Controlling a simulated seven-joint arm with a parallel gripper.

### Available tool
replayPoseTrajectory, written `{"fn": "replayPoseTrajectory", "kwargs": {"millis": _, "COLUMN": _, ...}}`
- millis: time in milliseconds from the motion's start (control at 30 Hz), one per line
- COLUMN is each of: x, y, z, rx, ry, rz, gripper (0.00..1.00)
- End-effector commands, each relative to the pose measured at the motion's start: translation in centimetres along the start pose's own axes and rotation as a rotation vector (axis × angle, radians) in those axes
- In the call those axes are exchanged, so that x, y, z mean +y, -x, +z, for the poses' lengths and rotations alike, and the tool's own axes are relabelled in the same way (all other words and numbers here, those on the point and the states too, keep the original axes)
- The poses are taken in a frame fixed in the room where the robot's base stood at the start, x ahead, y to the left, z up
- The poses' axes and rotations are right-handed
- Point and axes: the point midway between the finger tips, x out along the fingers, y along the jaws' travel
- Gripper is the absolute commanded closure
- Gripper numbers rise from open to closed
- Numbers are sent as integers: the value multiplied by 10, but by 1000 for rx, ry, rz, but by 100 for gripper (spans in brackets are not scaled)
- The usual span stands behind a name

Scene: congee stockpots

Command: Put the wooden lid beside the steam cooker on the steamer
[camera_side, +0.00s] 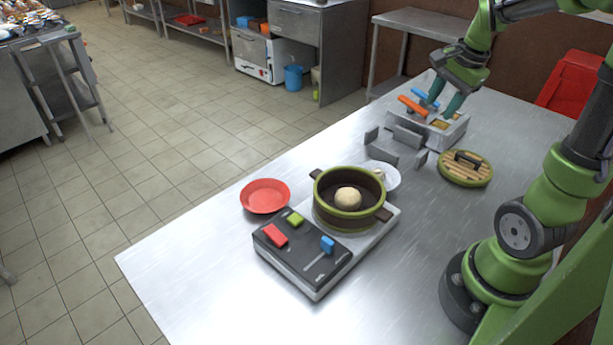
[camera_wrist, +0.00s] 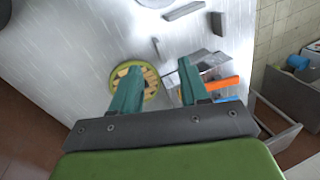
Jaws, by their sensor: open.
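The round wooden lid (camera_side: 478,181) has a green rim, light slats and a dark bar handle. It lies flat on the steel table to the right of the steamer. The steamer (camera_side: 331,208) is a round dark pot with a green rim and two side handles, open on top, with a pale round bun inside. It sits on the cooker (camera_side: 298,262). My gripper (camera_side: 441,106) is open and empty, above the grey tray behind the lid. In the wrist view my gripper (camera_wrist: 159,66) shows two teal fingers, the left one partly covering the lid (camera_wrist: 120,71).
The grey tray (camera_side: 448,142) holds items with orange and blue handles. Grey upright plates (camera_side: 393,152) stand between tray and steamer. A white plate (camera_side: 393,178) lies behind the steamer, a red plate (camera_side: 265,196) left of it. The table's front is clear.

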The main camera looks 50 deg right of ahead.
Motion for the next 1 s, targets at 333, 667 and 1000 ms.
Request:
{"fn": "replayPoseTrajectory", "kwargs": {"millis": 333, "x": 45, "y": 7, "z": -139, "rx": 184, "ry": -1220, "rz": 190, "gripper": 55}}
{"fn": "replayPoseTrajectory", "kwargs": {"millis": 667, "x": 50, "y": -11, "z": -135, "rx": 192, "ry": -1398, "rz": 198, "gripper": 55}}
{"fn": "replayPoseTrajectory", "kwargs": {"millis": 1000, "x": 69, "y": -81, "z": -136, "rx": 192, "ry": -1395, "rz": 198, "gripper": 55}}
